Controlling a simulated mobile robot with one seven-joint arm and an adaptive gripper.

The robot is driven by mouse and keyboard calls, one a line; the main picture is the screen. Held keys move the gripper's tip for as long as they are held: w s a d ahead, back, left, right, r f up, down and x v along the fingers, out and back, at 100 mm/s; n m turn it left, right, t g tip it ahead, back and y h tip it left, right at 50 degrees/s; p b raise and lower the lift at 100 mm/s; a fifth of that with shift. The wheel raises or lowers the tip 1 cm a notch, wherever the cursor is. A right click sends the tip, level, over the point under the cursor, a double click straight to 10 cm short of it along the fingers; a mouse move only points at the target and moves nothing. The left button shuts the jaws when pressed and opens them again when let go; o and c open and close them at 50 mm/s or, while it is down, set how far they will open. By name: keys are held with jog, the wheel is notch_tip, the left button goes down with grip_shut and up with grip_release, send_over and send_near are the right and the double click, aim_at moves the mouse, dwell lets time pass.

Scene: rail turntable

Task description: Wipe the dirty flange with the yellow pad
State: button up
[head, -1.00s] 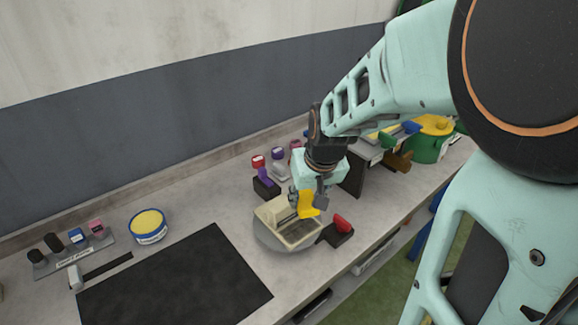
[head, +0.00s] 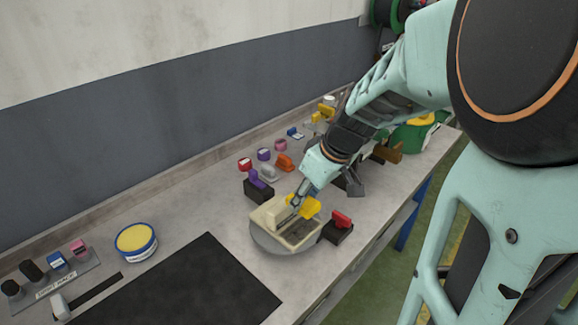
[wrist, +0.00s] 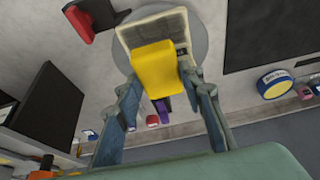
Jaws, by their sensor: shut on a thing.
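The yellow pad (head: 306,207) is held between the fingertips of my gripper (head: 297,200). In the wrist view the pad (wrist: 160,70) sits between both fingers of my gripper (wrist: 158,82). A beige angled part (head: 268,216), which looks like the flange piece, rests on a round grey turntable (head: 264,242). A dark dirty patch (head: 304,233) shows on its low flat face. The pad is over or beside the part near its upright wall; I cannot tell whether it touches. In the wrist view the pad covers some of the beige part (wrist: 150,32).
A red-handled block (head: 339,230) stands right of the turntable, close to the bench edge. A purple-handled block (head: 258,190) stands behind it. A black mat (head: 190,290) and a yellow-topped tin (head: 136,241) lie left. Several small coloured items line the back.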

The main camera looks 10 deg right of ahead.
aim_at(313, 224)
jog(key=shift+f+b, duration=3.05)
jog(key=shift+f, duration=0.7)
jog(key=shift+f+b, duration=0.5)
jog(key=shift+w+d+r, duration=0.15)
jog(key=shift+w+d, duration=0.45)
jog(key=shift+d, duration=0.25)
jog(key=shift+w+d, duration=0.1)
jog(key=shift+w+d, duration=0.5)
jog(key=shift+d, duration=0.2)
